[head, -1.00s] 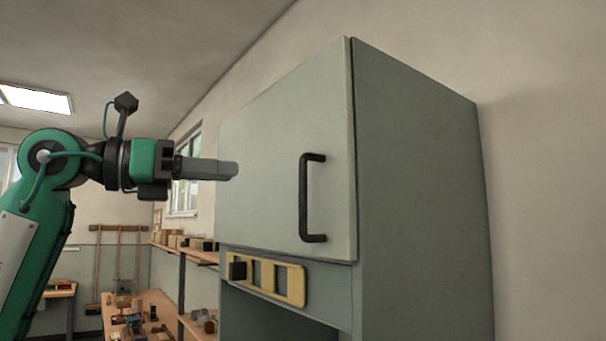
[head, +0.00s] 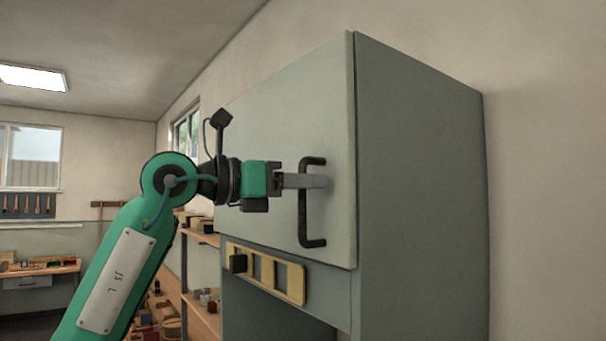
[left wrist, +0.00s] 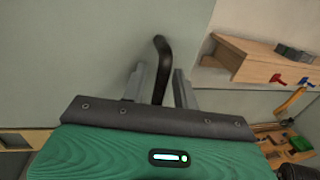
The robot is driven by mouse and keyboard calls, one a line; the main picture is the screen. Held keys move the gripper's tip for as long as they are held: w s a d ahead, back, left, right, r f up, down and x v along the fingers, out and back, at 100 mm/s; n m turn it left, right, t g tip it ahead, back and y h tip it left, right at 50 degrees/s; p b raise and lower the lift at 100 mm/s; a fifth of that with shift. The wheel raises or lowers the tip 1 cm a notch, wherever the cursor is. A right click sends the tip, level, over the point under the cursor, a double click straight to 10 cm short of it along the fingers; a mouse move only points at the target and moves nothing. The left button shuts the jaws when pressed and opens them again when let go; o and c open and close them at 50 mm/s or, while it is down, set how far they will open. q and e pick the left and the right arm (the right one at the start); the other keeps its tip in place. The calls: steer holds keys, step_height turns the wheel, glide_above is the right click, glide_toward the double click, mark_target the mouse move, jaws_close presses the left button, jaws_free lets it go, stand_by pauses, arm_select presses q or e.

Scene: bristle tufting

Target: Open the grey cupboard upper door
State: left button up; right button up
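The grey cupboard's upper door (head: 270,130) is shut, lying flush with the cabinet front. Its dark bar handle (head: 304,222) stands upright near the door's right edge. My left gripper (head: 318,181) is at the handle's middle height, its fingers overlapping the bar in the head view. In the left wrist view, the handle (left wrist: 161,62) sits between the two separated fingers of my left gripper (left wrist: 159,88). There is visible space beside the handle, so the gripper is open around it. My right gripper is in neither view.
A yellow slotted piece (head: 265,273) with a dark block is on the cupboard front below the door. Wooden shelves (head: 203,315) with small items stand left of the cupboard. A plain wall (head: 545,170) lies to its right.

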arm_select(q)
jaws_close()
steer(key=shift+a, duration=0.1)
